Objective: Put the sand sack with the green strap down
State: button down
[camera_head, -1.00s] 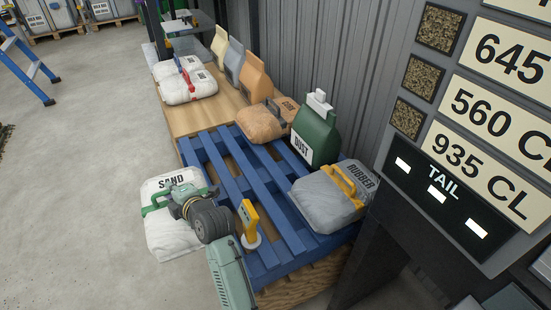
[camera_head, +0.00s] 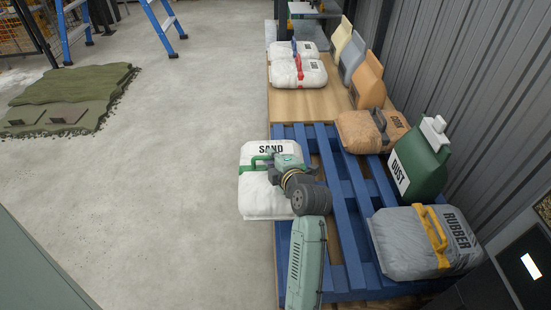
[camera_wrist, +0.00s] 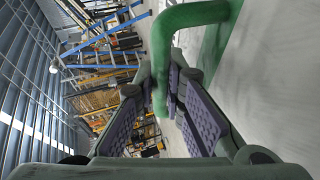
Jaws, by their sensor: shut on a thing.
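The white sand sack (camera_head: 262,200) with the green strap hangs at the left edge of the blue pallet in the head view, its SAND label facing up. My gripper (camera_head: 268,162) is at the strap on its upper part. In the wrist view the green strap (camera_wrist: 192,16) passes between the purple-padded fingers of my gripper (camera_wrist: 168,95), which are shut on it. The white sack body (camera_wrist: 270,80) fills the right of that view. The sack's underside is hidden, and I cannot tell whether it touches anything below.
The blue pallet (camera_head: 340,216) holds a grey rubber sack (camera_head: 400,245), a green dust container (camera_head: 425,160) and an orange cork sack (camera_head: 360,132). Two white sacks (camera_head: 298,72) lie on the wooden board (camera_head: 290,108) behind. Green turf (camera_head: 75,95) lies far left; the floor between is clear.

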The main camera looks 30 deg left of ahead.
jog(key=w+d+f, duration=0.4)
jog(key=w+d, duration=0.3)
jog(key=d, duration=0.4)
jog(key=shift+d, duration=0.4)
jog(key=c, duration=2.1)
grip_release()
jog(key=shift+f, duration=0.45)
jog(key=shift+c, duration=0.2)
jog(key=o, duration=0.5)
jog(key=shift+r, duration=0.1)
jog(key=shift+c, duration=0.2)
jog(key=shift+b, duration=0.3)
